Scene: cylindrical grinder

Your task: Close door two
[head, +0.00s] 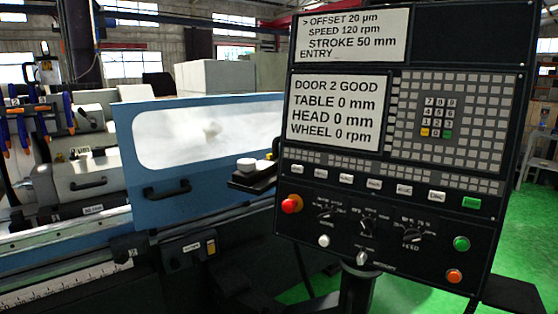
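A blue sliding door (148,206) with a long clear window (205,131) and a black bar handle (167,190) stands on the front of the grinder. It covers the middle of the machine, and its right end is hidden behind the control panel. Left of its edge the machine is uncovered, and a light grey unit with its own black handle (88,184) shows there. I cannot read a number on the blue door. The panel screen (338,112) reads "DOOR 2 GOOD", with table and head at 0 mm and wheel at 0 rpm. Neither of my grippers is in view.
The large dark control panel (490,185) fills the right side, with a red knob (291,204) at its left edge. A small dark shelf with a white round piece (246,165) juts out between door and panel. Green floor (515,235) is open at right.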

